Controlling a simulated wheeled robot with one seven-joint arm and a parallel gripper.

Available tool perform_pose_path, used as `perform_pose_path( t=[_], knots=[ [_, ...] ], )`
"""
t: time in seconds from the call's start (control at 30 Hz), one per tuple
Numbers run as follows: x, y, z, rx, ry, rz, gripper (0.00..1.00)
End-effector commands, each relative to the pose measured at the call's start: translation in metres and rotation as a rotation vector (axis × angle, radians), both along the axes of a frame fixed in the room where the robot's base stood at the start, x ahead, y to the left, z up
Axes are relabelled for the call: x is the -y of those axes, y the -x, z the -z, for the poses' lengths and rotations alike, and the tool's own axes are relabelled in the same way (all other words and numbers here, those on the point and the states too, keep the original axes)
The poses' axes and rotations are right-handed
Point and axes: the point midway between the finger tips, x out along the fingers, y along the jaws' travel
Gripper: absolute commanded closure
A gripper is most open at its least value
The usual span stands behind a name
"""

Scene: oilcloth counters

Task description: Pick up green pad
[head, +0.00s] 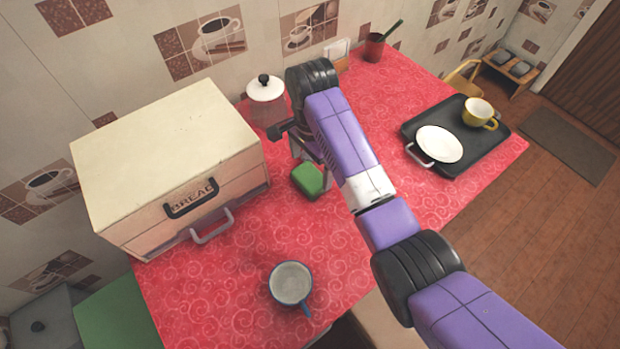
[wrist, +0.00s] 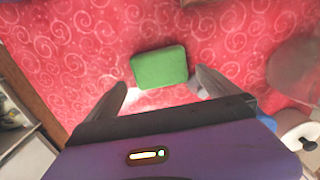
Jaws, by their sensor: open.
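The green pad (head: 308,180) lies on the red patterned counter, right of the bread box and partly beside my arm in the head view. In the wrist view the green pad (wrist: 160,68) lies flat, just beyond and between my fingertips. My gripper (wrist: 165,88) is open and empty, with one finger to each side of the pad. In the head view my gripper is mostly hidden behind my arm, close to the pad.
A glass jar with a white lid (head: 265,100) is behind. A blue-handled mug (head: 290,284) stands in front. A black tray (head: 465,165) with a plate and yellow cup is at right.

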Motion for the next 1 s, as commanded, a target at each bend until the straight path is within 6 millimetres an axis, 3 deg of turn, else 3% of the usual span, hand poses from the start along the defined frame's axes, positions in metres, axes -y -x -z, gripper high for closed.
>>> perform_pose_path(
  t=[0.3, 0.63, 0.67, 0.9, 1.0],
  knots=[
    [-0.002, 0.003, 0.042, 0.000, 0.001, -0.001, 0.00],
    [-0.003, 0.002, 0.050, 0.001, 0.000, -0.002, 0.00],
    [-0.003, 0.002, 0.050, 0.001, 0.000, -0.002, 0.02],
    [-0.003, 0.002, 0.050, 0.001, 0.000, -0.002, 0.49],
    [-0.003, 0.002, 0.050, 0.002, 0.000, -0.002, 0.52]
  ],
)
